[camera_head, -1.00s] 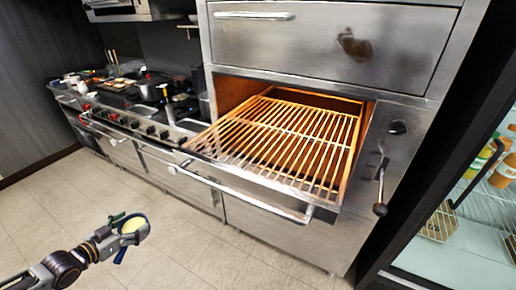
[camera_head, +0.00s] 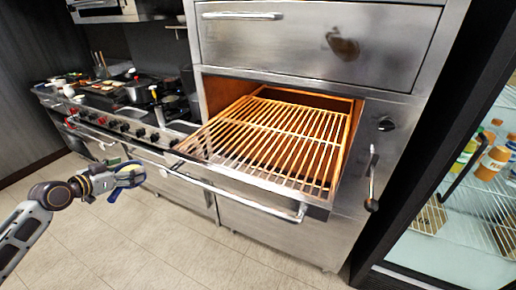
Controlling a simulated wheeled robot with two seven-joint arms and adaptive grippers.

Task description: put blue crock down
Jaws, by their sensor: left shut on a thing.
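My left gripper (camera_head: 126,176) comes in from the left, above the floor and in front of the range. It is shut on a small blue crock (camera_head: 136,173), of which only a little shows between and beside the fingers. The crock's exact tilt is hard to tell. The gripper and crock are left of the pulled-out oven rack and apart from it. My right gripper is out of view.
An open oven holds a slatted rack (camera_head: 262,133), pulled out and empty, with a long handle bar (camera_head: 235,192) in front. A range (camera_head: 125,120) with pots and small items stands left. A glass-door fridge (camera_head: 455,215) with bottles is right. The floor is clear.

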